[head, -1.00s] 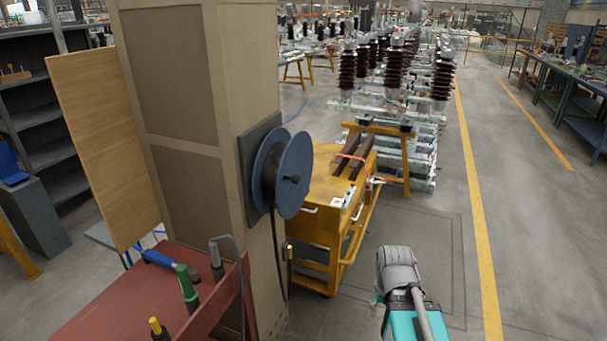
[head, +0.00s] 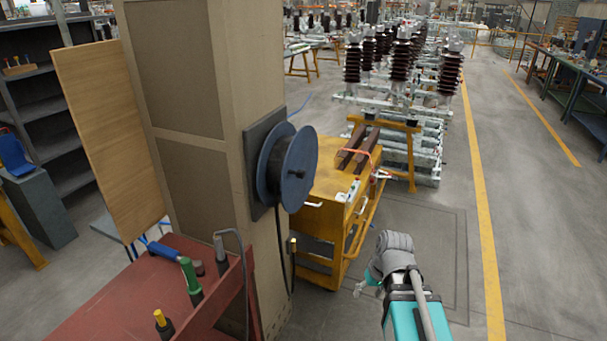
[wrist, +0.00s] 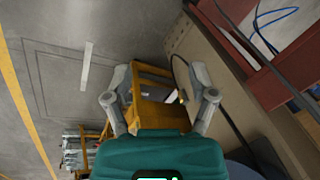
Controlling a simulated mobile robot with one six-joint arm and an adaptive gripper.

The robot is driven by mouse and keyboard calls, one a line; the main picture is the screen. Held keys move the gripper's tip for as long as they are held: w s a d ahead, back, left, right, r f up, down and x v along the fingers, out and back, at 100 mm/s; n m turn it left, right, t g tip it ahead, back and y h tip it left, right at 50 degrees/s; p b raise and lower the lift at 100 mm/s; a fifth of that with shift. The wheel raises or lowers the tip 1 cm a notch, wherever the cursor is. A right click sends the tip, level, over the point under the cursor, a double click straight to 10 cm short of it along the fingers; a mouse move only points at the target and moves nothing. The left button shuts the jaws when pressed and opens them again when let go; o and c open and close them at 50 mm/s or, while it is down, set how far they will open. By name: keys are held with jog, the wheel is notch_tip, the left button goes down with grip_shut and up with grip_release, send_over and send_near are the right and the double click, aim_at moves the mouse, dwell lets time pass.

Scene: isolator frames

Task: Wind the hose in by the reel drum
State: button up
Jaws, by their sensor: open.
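The reel drum (head: 298,165) has blue flanges and a dark hub knob, and is mounted on a dark plate on the side of the beige pillar. The dark hose (head: 281,255) hangs from it along the pillar and loops back up to a yellow-tipped end (head: 292,246). In the wrist view the hose (wrist: 222,110) runs along the pillar, and part of the blue drum (wrist: 244,157) shows at the bottom. My gripper (wrist: 160,72) is open and empty, its fingers spread towards the hose end from a distance. In the head view it is right of the hose and lower than the drum, apart from both.
A yellow cart (head: 335,200) with brown bars on top stands behind the drum. A red bench (head: 125,300) with upright tools stands in front of the pillar (head: 205,130). Open floor lies to the right, crossed by a yellow line (head: 483,210).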

jog(key=w+a+r+n+y+p, duration=0.1)
jog(key=w+a+r+n+y, duration=0.2)
jog(key=w+a+r+y, duration=0.15)
jog(key=n+t+y+p, duration=0.3)
jog(key=n+t+y, duration=0.3)
jog(key=n+y, duration=0.35)
send_near(304, 176)
jog(key=d, duration=0.3)
jog(key=shift+s+a+f+m+y, duration=0.1)
jog(key=shift+s+m+y, duration=0.2)
jog(key=shift+m, duration=0.05)
jog(key=x, duration=1.3)
jog(key=shift+a+f, duration=0.1)
jog(key=shift+a, duration=0.3)
